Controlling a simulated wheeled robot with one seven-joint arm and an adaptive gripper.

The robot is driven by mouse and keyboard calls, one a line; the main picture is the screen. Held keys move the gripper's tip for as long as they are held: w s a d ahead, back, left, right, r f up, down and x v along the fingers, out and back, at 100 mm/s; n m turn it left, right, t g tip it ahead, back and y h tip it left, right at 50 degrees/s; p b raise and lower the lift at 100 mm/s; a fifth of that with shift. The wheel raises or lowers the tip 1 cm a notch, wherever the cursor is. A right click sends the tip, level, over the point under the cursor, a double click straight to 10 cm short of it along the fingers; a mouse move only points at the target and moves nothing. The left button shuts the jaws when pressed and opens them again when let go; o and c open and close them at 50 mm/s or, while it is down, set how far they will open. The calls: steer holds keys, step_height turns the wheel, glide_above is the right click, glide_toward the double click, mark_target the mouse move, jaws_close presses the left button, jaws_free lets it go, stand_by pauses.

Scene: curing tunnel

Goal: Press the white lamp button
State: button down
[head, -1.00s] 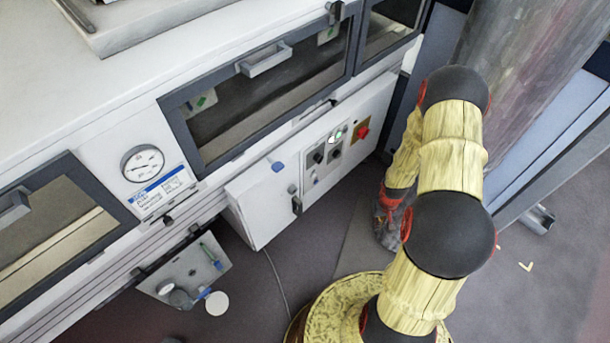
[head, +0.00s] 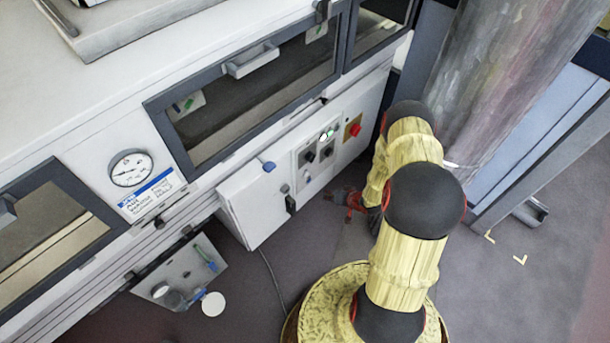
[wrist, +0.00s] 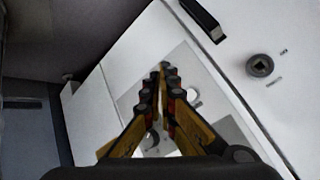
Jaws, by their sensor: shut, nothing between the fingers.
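My gripper (head: 328,196) is low in front of the cabinet, below and apart from the panel, and pointing left. In the wrist view my gripper (wrist: 163,68) is shut and empty. Its fingers lie across a grey panel plate (wrist: 212,108). A pale round part (wrist: 192,96) shows just right of the fingers, partly covered. I cannot tell whether it is the lamp button. The fingers and gripper body hide some of the plate.
A red knob on a yellow plate (head: 354,129) is right of the panel. A black handle (head: 290,203) and blue tag (head: 269,166) are left. An open grey flap (head: 178,272) stands out low at left. A large grey cylinder (head: 490,95) stands behind my arm.

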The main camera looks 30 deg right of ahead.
mark_target(306, 174)
steer(key=shift+w, duration=0.1)
steer(key=w+a+b, duration=0.1)
steer(key=w+a, duration=0.2)
steer(key=w, duration=0.5)
steer(key=shift+b, duration=0.35)
steer(key=shift+w, duration=0.15)
stand_by(1.3)
steer(key=shift+w+a+f, duration=0.1)
steer(key=shift+w+f, duration=0.05)
steer(key=shift+w, duration=0.15)
steer(key=shift+w+a, duration=0.15)
steer(key=shift+w, duration=0.25)
stand_by(0.9)
steer(key=shift+s, duration=0.1)
steer(key=shift+s+d, duration=0.3)
steer(key=shift+s, duration=0.35)
steer(key=shift+s, duration=0.1)
